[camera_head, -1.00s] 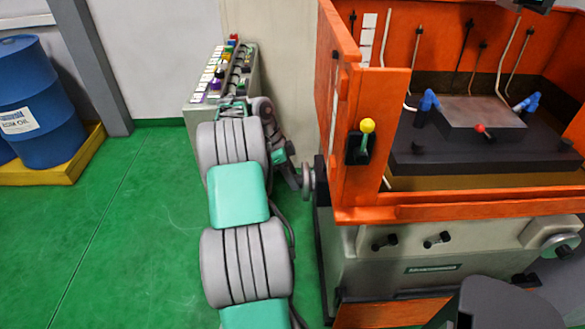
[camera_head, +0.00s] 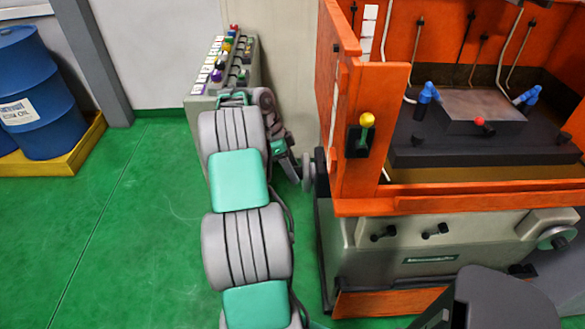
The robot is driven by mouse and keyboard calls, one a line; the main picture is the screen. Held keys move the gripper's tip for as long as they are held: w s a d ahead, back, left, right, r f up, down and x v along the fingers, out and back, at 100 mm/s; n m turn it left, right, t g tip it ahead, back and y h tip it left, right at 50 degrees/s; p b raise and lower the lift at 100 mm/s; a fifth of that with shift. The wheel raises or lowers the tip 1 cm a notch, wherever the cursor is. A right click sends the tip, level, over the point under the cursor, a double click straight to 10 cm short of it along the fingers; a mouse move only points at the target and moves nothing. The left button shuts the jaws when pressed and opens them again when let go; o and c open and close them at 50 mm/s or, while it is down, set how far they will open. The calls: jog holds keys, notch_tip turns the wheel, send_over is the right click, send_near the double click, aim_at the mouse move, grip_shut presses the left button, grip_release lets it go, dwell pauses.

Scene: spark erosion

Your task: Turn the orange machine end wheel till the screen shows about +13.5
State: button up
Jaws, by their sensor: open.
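The orange machine (camera_head: 385,140) fills the right half of the view, with a grey-beige lower body. A small grey end wheel (camera_head: 308,172) sits on its left end, below the orange wall, seen almost edge-on. My gripper (camera_head: 295,175) is at the end of my grey and green arm, just left of this wheel. It is open; the jaws are small and partly hidden, and I cannot tell whether they touch the wheel. A second handwheel (camera_head: 556,238) is on the machine's right front. No readable screen is in view.
A control console (camera_head: 222,72) with coloured buttons stands behind my arm. Blue drums (camera_head: 38,115) stand on a yellow pallet (camera_head: 85,150) at the left. The green floor (camera_head: 130,230) at left is clear.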

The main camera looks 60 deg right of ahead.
jog(key=p+v, duration=0.2)
jog(key=v, duration=0.5)
jog(key=shift+r+p, duration=0.2)
jog(key=shift+p, duration=0.15)
jog(key=shift+w, duration=0.2)
jog(key=w+a+r+n+t+h, duration=0.1)
jog(key=w+a+r+n+t, duration=0.1)
jog(key=w+a+r+n, duration=0.6)
jog(key=w+a+r+n+t+h, duration=0.25)
jog(key=w+a+n, duration=0.3)
jog(key=a, duration=0.65)
jog(key=s+a+f+n+t+y, duration=0.1)
jog(key=s+a+n+t+y, duration=0.1)
jog(key=a+n, duration=0.6)
jog(key=s+a+f+n+t+y, duration=0.1)
jog(key=s+a+n, duration=0.3)
jog(key=a, duration=1.7)
jog(key=n+t+y, duration=0.1)
jog(key=n, duration=0.4)
jog(key=shift+s+f, duration=0.25)
jog(key=shift+s, duration=0.15)
jog(key=shift+c, duration=0.2)
